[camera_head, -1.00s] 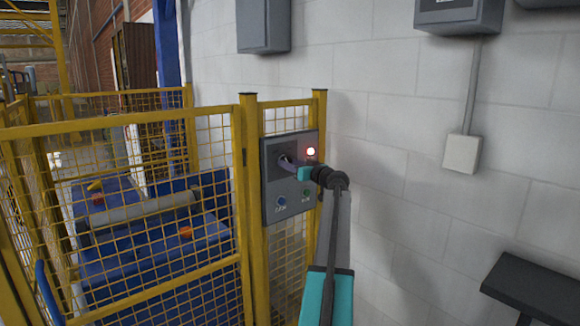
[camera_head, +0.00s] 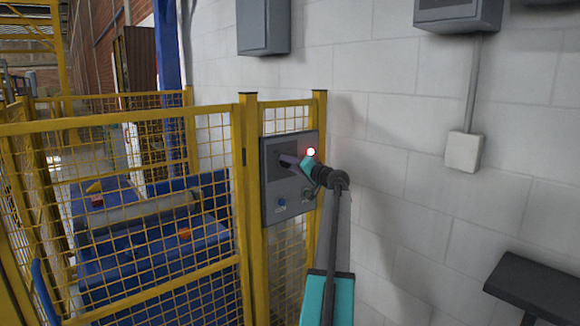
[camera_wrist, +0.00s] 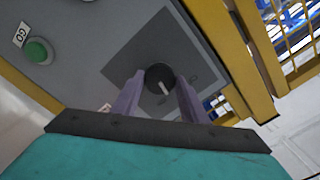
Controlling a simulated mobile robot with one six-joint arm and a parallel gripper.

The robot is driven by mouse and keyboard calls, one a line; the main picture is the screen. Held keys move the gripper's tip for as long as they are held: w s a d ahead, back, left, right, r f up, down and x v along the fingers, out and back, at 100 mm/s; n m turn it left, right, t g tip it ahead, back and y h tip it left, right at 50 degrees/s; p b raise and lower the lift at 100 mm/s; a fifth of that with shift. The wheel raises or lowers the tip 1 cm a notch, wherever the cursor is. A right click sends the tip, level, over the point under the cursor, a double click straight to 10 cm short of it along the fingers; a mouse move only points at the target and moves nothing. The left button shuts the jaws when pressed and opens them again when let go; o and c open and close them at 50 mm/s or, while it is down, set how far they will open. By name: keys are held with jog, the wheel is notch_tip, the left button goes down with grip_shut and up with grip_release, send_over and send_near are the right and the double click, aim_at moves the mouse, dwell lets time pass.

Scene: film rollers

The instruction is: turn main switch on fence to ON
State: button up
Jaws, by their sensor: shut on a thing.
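The main switch (camera_wrist: 158,80) is a round black knob with a white pointer line on a dark square plate. In the wrist view the two purple fingers of my gripper (camera_wrist: 156,98) stand on either side of it, shut on the knob. The pointer looks tilted relative to the fingers; the labels around it are too small to read. In the head view my gripper (camera_head: 290,161) reaches the grey control panel (camera_head: 270,207) from the right and hides the knob.
The panel hangs on a yellow mesh fence (camera_head: 247,215). Blue roller machinery (camera_head: 150,262) stands behind the fence; a block wall (camera_head: 400,130) is at right.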

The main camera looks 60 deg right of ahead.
jog(key=m+p, duration=0.1)
jog(key=m, duration=0.3)
jog(key=shift+m, duration=0.4)
jog(key=o, duration=1)
jog(key=shift+o, duration=0.2)
jog(key=shift+s, duration=0.15)
jog(key=b+v, duration=0.1)
jog(key=v, duration=1.2)
jog(key=shift+s+a, duration=0.2)
jog(key=shift+s, duration=0.05)
jog(key=shift+r, duration=0.1)
